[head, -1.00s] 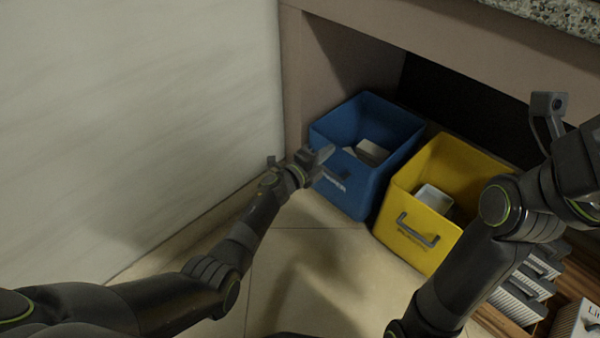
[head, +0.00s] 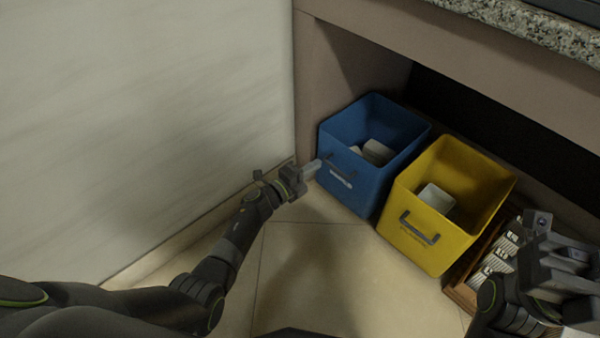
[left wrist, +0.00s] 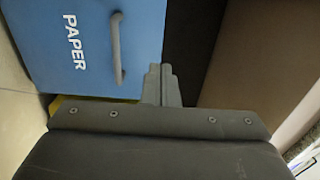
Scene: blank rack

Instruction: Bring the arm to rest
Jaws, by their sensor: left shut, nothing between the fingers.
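My left gripper (head: 311,169) is at the end of my left arm, close to the front left of the blue bin (head: 343,182). Its fingers are shut with nothing between them. In the left wrist view the shut fingers (left wrist: 161,86) show at the centre, beside the blue bin (left wrist: 95,45) with its PAPER label and grey handle. I cannot tell whether they touch the bin. My right gripper (head: 565,262) is folded up at the lower right of the head view, and its fingers cannot be made out clearly.
A yellow bin (head: 420,235) stands right of the blue one, with a white item (head: 436,197) in it. The blue bin holds pale items (head: 377,151). A wooden crate (head: 462,296) is partly behind my right arm. A pale wall (head: 150,120) bounds the left; the floor in front is clear.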

